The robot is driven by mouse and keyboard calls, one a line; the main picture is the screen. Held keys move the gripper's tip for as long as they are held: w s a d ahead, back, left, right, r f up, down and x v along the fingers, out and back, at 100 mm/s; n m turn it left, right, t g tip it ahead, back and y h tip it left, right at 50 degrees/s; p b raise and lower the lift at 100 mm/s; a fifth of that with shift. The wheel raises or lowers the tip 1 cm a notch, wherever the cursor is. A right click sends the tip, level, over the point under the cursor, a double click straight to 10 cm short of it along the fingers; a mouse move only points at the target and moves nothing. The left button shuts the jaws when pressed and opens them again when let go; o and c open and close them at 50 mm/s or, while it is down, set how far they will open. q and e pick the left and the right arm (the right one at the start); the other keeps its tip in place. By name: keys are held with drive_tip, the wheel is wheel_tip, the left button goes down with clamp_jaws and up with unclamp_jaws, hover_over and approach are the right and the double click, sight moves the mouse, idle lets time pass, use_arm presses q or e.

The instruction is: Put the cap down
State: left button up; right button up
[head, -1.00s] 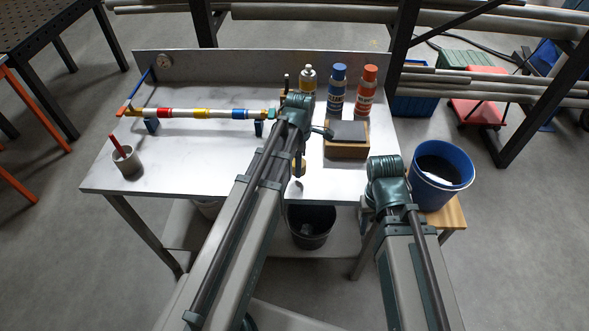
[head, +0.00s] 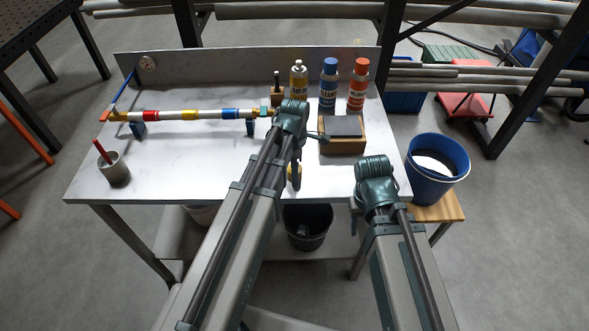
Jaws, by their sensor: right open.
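My right arm ends at the bench's front right edge. Only a small part of my right gripper (head: 355,206) shows left of the arm; it is open. A yellow bottle (head: 298,82) with a pale top stands at the back, beside a blue bottle (head: 328,88) and an orange-red bottle (head: 358,88).
The workbench (head: 200,165) is clear at left centre. A striped pipe (head: 190,115) rests on supports. A grey cup (head: 115,170) holds a red stick. A wooden block with a dark top (head: 343,147) stands right of my left wrist. A blue bucket (head: 436,185) is at right.

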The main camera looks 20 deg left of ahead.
use_arm(q)
drive_tip(key=shift+r, duration=0.15)
wheel_tip(320, 180, up, 12)
drive_tip(key=p, duration=1.2)
drive_tip(key=s+d+m, duration=0.5)
drive_tip(key=s+m, duration=0.2)
drive_tip(key=m, duration=0.5)
drive_tip(key=s+d+m+y, duration=0.1)
drive_tip(key=s+d+m, duration=0.4)
drive_tip(key=m, duration=0.8)
drive_tip(key=shift+s+d, duration=0.25)
drive_tip(key=shift+s, duration=0.9)
